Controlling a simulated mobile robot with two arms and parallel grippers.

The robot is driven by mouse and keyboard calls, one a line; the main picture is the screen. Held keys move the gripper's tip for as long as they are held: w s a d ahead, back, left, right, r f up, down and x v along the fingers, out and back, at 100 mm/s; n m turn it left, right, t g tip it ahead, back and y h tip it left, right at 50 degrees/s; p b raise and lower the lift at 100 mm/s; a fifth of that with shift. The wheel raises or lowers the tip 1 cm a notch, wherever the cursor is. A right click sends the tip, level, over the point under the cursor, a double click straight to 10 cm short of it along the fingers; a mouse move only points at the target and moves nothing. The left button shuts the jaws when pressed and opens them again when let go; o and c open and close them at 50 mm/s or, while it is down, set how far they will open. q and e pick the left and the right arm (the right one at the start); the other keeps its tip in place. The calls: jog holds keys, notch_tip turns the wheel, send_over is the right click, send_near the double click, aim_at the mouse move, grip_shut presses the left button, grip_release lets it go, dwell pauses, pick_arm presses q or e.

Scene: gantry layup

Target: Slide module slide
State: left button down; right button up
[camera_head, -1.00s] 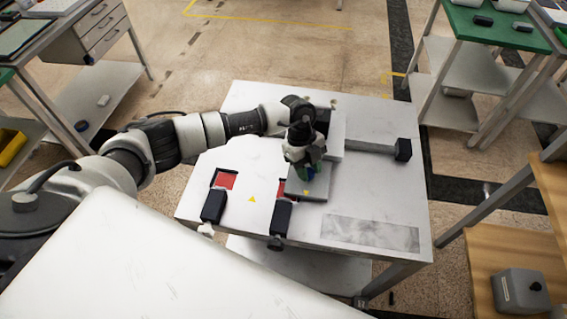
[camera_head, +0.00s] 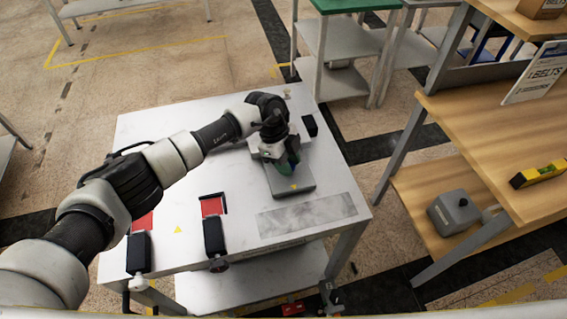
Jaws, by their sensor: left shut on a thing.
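The slide module, a grey block with a flat front plate (camera_head: 293,187), sits on the white table (camera_head: 180,135), towards its right side. A small yellow mark shows on the plate. My left gripper (camera_head: 284,166) reaches down over the module from the left and is shut on it; the fingers and the grasped part are partly hidden by the wrist. A black end block (camera_head: 310,126) stands just behind and right of the gripper, close to the module. The rail between them is mostly hidden by my arm. My right gripper is not in view.
Two black clamp-like blocks (camera_head: 138,252) (camera_head: 214,237) stand at the table's front edge beside red squares (camera_head: 212,205). A grey marbled strip (camera_head: 307,214) lies right of them. A wooden bench (camera_head: 500,130) stands to the right, with floor between it and the table.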

pick_arm(q)
jog(key=shift+d+r, duration=0.15)
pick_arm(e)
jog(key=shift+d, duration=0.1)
pick_arm(q)
jog(key=c, duration=1)
grip_release()
jog(key=shift+o, duration=1.1)
jog(key=shift+w+d, duration=0.1)
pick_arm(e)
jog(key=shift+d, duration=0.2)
pick_arm(q)
jog(key=b+v, duration=0.1)
jog(key=v, duration=0.9)
jog(key=shift+r, duration=0.25)
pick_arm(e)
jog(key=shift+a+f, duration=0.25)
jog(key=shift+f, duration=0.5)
